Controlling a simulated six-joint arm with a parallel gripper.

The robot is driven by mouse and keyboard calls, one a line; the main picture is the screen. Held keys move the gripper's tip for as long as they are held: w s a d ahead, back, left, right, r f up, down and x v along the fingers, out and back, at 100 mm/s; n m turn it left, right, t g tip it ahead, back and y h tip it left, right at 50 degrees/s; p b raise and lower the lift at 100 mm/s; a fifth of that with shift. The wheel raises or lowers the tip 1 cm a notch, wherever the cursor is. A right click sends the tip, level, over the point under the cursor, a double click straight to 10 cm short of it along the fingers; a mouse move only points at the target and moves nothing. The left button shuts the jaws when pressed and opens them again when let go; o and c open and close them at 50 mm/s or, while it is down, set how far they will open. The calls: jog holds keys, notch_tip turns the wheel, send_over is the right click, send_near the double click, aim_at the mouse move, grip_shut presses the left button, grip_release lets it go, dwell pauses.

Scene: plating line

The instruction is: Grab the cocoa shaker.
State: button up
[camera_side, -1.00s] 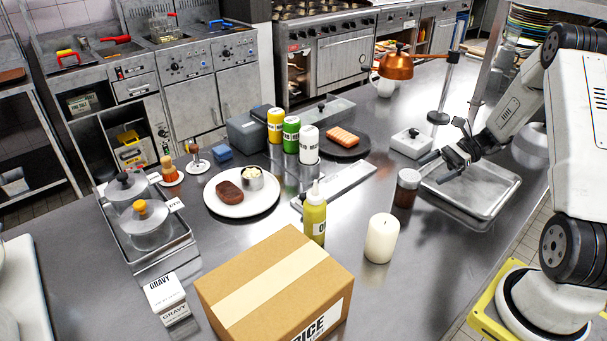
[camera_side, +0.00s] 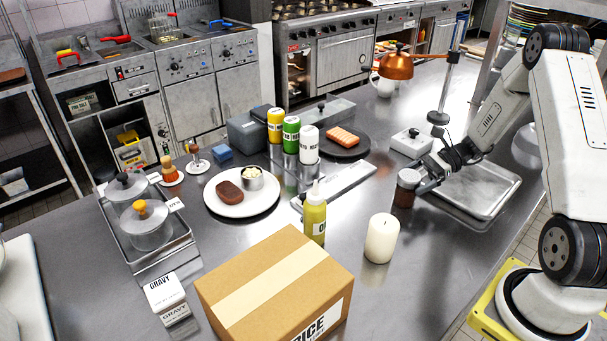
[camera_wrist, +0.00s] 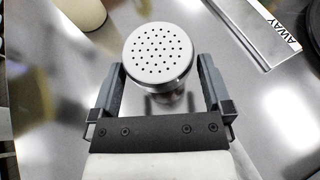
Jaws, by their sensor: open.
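The cocoa shaker (camera_side: 405,188) stands upright on the steel counter, a dark brown body under a pale metal lid. In the wrist view its round perforated lid (camera_wrist: 158,54) lies between and slightly beyond the two fingers. My gripper (camera_side: 423,178) is at the shaker's right side in the side view. In the wrist view my gripper (camera_wrist: 160,85) is open, with a finger on either side of the shaker and visible gaps low down. I cannot tell whether either finger touches it. Part of the shaker's body is hidden by its lid and my gripper.
A steel tray (camera_side: 496,207) lies beneath my arm. A white lidded container (camera_side: 411,142) stands behind the shaker. A white candle (camera_side: 381,239) stands in front, and a yellow bottle (camera_side: 315,215) and a cardboard box (camera_side: 272,285) are further left. Bare counter lies left of the shaker.

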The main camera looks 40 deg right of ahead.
jog(key=shift+x, duration=1.1)
jog(key=c, duration=1.1)
jog(key=shift+r, duration=0.2)
jog(key=shift+r, duration=0.85)
jog(key=s+a+r, duration=0.1)
jog(key=s+r, duration=0.2)
jog(key=s, duration=0.1)
jog(key=s+a+r, duration=0.2)
jog(key=s+r, duration=0.2)
jog(key=s+a+r, duration=0.2)
jog(key=s+r, duration=0.2)
jog(key=s, duration=0.1)
